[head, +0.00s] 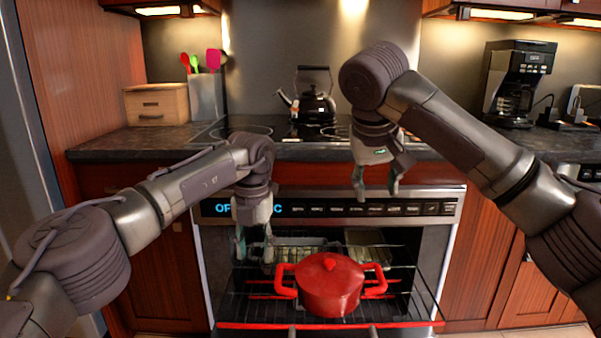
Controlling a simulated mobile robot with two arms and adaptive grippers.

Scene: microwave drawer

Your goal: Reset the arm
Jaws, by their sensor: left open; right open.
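My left gripper (254,245) hangs open and empty, fingers down, in front of the oven's control panel, at the left of the oven opening. My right gripper (376,188) is open and empty, higher up, in front of the counter edge above the right half of the oven. Both arms are bent, with the grippers pointing downward. A red lidded pot (331,288) with two side handles sits on the oven rack (408,303) below and between the grippers. Neither gripper touches the pot.
The oven's control panel (340,208) runs behind the grippers. A black kettle (312,104) stands on the cooktop (235,131). A coffee maker (517,84) is at the right of the counter. A wooden box (157,104) and a utensil holder (205,96) stand at the left.

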